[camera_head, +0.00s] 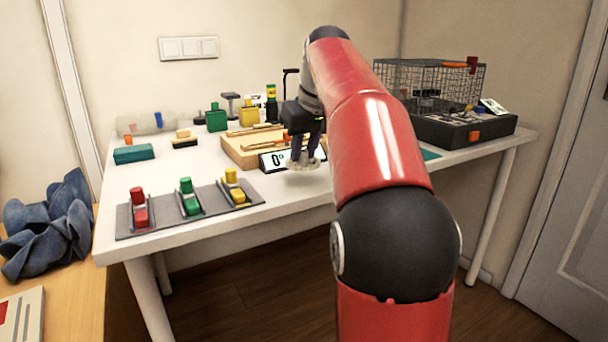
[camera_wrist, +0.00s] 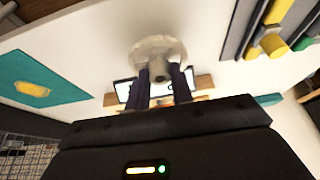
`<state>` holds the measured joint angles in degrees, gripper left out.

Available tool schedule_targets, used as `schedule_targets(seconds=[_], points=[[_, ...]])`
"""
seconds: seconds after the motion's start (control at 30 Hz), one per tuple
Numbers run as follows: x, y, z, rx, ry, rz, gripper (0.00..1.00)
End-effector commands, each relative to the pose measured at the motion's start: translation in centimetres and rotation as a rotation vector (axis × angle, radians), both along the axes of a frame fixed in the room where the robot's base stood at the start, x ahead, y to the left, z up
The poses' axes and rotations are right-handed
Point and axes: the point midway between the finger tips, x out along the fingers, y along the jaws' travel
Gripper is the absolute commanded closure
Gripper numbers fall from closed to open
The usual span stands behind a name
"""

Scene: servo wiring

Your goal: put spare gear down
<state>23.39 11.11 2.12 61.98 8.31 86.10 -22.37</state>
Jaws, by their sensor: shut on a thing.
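The spare gear (camera_head: 302,164) is a pale, round disc with a dark centre. My gripper (camera_head: 305,150) is shut on it and holds it over the front part of the white table (camera_head: 285,192). In the wrist view the gear (camera_wrist: 158,50) sits at the tips of the two dark fingers (camera_wrist: 160,78). Whether the gear touches the table top cannot be told for certain.
A grey rack (camera_head: 215,211) with red, green and yellow pieces stands to the left. A wooden tray (camera_head: 240,153) and a display (camera_head: 275,160) are just behind the gripper. A wire cage (camera_head: 425,85) stands at the back right. A teal mat with a yellow piece (camera_wrist: 32,89) shows in the wrist view.

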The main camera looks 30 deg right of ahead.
Motion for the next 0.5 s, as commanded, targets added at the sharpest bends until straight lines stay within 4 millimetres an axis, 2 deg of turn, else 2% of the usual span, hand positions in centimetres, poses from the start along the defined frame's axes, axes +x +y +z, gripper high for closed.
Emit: schedule_targets(seconds=[0.23,0.5], points=[[-0.1,0.0,-3.3,0.000,0.001,-0.001,0.99],[0.0,0.0,-3.8,0.000,0.000,0.000,0.99]])
